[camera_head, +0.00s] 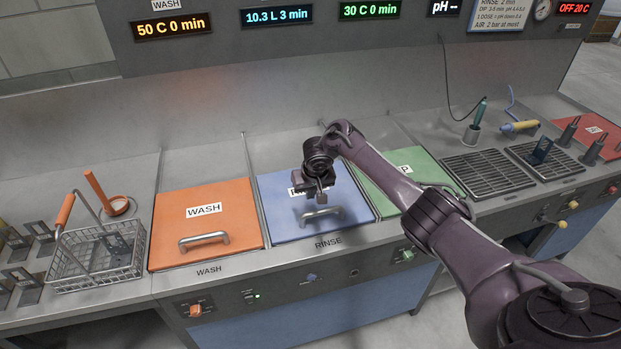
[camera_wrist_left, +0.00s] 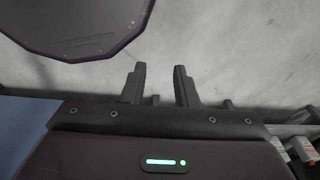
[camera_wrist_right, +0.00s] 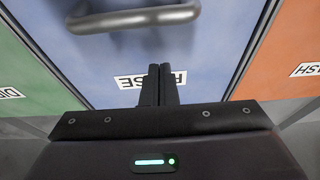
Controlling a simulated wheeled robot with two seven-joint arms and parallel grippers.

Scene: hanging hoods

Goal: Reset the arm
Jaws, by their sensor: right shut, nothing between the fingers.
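My right arm reaches in from the lower right of the head view. Its gripper (camera_head: 322,199) is over the blue RINSE lid (camera_head: 340,213), near the lid's metal handle (camera_head: 321,214). In the right wrist view the fingers (camera_wrist_right: 160,68) are shut together with nothing between them, and the handle (camera_wrist_right: 133,18) shows beyond the tips, apart from them. My left gripper (camera_wrist_left: 160,72) shows only in the left wrist view. Its fingers are apart and empty, with grey floor behind them.
The orange WASH lid (camera_head: 228,222) and green lid (camera_head: 425,166) lie either side of the blue one, both closed. A wire basket (camera_head: 75,262) with an orange handle stands at the left. Drain grates (camera_head: 487,172) and a yellow-handled tool (camera_head: 520,127) are at the right.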

